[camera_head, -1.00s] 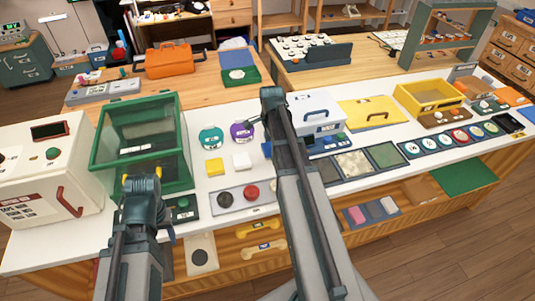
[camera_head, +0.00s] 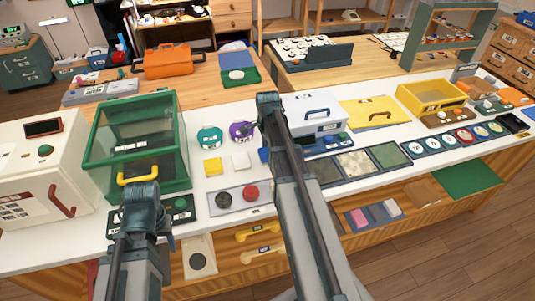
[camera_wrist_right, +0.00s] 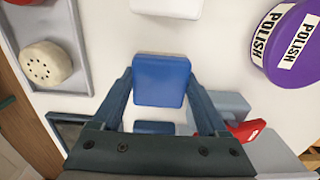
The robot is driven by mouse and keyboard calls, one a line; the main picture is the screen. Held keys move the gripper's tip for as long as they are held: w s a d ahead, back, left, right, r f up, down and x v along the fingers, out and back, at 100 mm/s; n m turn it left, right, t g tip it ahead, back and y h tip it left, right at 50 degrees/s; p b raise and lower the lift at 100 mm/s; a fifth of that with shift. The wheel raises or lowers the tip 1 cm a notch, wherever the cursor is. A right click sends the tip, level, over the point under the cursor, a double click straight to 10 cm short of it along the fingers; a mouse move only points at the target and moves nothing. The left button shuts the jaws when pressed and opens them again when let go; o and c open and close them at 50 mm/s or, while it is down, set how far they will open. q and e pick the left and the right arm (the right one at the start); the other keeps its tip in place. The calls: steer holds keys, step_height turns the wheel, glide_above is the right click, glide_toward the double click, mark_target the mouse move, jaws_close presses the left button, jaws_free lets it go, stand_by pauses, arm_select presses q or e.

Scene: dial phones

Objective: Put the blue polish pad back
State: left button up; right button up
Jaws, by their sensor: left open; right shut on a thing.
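The blue polish pad (camera_wrist_right: 161,80) is held between the fingertips of my right gripper (camera_wrist_right: 161,92) in the right wrist view, above or on the white counter. I cannot tell whether it touches the counter. In the head view a blue edge (camera_head: 263,155) shows left of my right arm, beside the white pad (camera_head: 240,161) and yellow pad (camera_head: 212,166). My arm hides the right fingers there. The purple polish tin (camera_wrist_right: 285,45) is right of the pad in the wrist view. My left gripper (camera_head: 138,192) is open in front of the green case, its fingers mostly hidden.
The green glass case (camera_head: 138,135) with a yellow handle stands behind my left gripper. A grey tray (camera_head: 236,206) with black and red knobs lies left of my right arm. A teal tin (camera_head: 209,138) is beside the purple one. A white toolbox (camera_head: 318,115) stands right.

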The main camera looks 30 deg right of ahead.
steer(key=o, duration=1.2)
steer(key=shift+f, duration=0.1)
step_height(320, 180, up, 12)
steer(key=p, duration=1.2)
steer(key=shift+r, duration=0.2)
